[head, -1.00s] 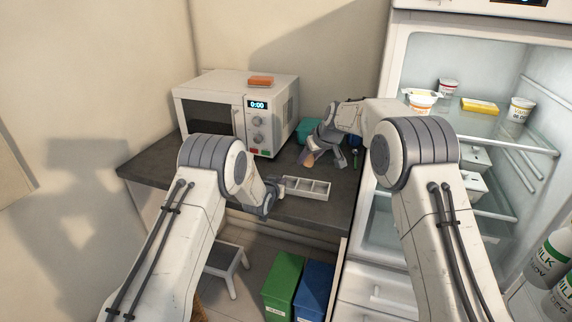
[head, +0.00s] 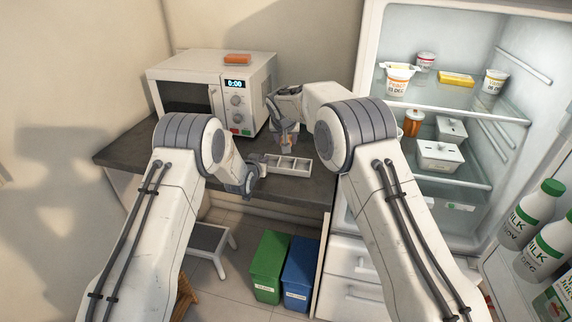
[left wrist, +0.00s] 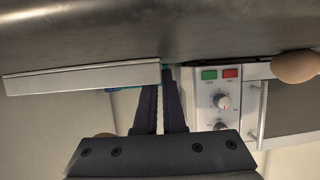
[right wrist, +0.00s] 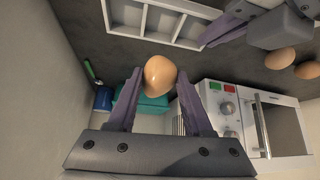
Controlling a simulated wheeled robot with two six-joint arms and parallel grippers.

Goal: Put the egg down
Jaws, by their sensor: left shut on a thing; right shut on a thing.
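My right gripper (right wrist: 158,98) is shut on a brown egg (right wrist: 161,75), with a finger on either side of it. In the head view my right gripper (head: 287,140) points down just behind and above the white divided tray (head: 289,172). The egg is above the counter, apart from the tray. The tray (right wrist: 150,38) looks empty in the compartments visible in the right wrist view. My left gripper (left wrist: 165,75) is shut on the tray's end, and the tray's side (left wrist: 80,79) shows in the left wrist view. Two more eggs (right wrist: 280,58) (right wrist: 308,70) lie on the counter.
The microwave (head: 212,95) stands at the back left of the dark counter (head: 135,150), with an orange block (head: 237,59) on top. A teal thing (right wrist: 152,105) and a blue cup (right wrist: 103,98) are behind the egg. The open fridge (head: 450,110) bounds the right.

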